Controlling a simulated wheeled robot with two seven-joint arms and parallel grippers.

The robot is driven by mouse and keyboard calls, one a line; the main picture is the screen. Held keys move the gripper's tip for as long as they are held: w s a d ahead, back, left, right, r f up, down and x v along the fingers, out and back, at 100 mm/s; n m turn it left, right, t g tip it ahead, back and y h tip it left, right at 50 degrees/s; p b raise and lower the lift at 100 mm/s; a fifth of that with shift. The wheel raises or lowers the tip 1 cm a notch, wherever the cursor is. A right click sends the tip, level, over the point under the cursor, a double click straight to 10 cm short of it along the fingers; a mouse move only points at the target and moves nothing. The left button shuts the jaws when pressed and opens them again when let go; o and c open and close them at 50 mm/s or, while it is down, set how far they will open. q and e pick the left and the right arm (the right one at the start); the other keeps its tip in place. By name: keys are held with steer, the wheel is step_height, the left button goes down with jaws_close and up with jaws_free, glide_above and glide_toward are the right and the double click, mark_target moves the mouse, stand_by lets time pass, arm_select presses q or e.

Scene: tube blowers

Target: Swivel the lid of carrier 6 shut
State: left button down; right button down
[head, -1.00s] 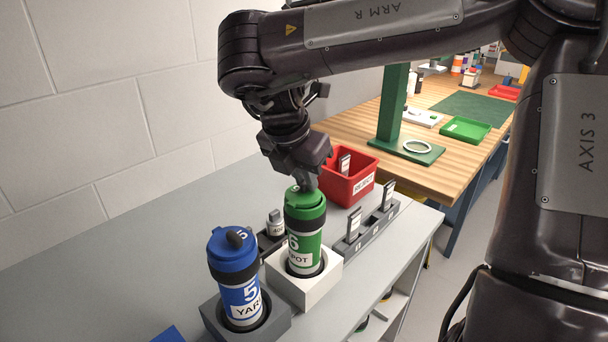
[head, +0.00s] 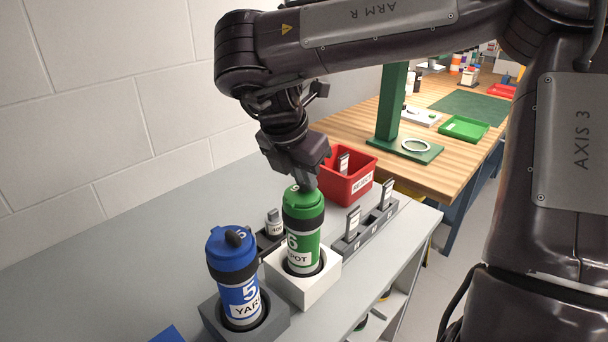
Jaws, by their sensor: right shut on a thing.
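Carrier 6 (head: 305,228) is a green cylinder with dark bands and a white label. It stands upright in a white square holder (head: 303,288). Its green lid (head: 298,197) is on top, and my right gripper (head: 305,186) comes down on it from above. The right gripper is shut on the lid's upper part; the fingertips are small and partly hidden. How far the lid covers the opening is hard to tell. My left gripper is out of view.
Blue carrier 5 (head: 236,285) stands in a grey holder (head: 276,325) at the left front. A red bin (head: 362,184) stands behind carrier 6. A grey rack (head: 372,233) with tags is at its right. The grey bench (head: 130,255) is clear at the left.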

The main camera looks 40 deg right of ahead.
mark_target(294, 200)
stand_by(0.8)
steer(key=c, duration=1.4)
jaws_free()
steer(key=shift+c, duration=0.2)
steer(key=p+v, duration=0.6)
steer(key=shift+r, duration=0.3)
steer(key=shift+s+a+r+p, duration=0.1)
steer(key=shift+a+r+p, duration=0.2)
steer(key=shift+r+p, duration=0.5)
steer(key=shift+f, duration=0.3)
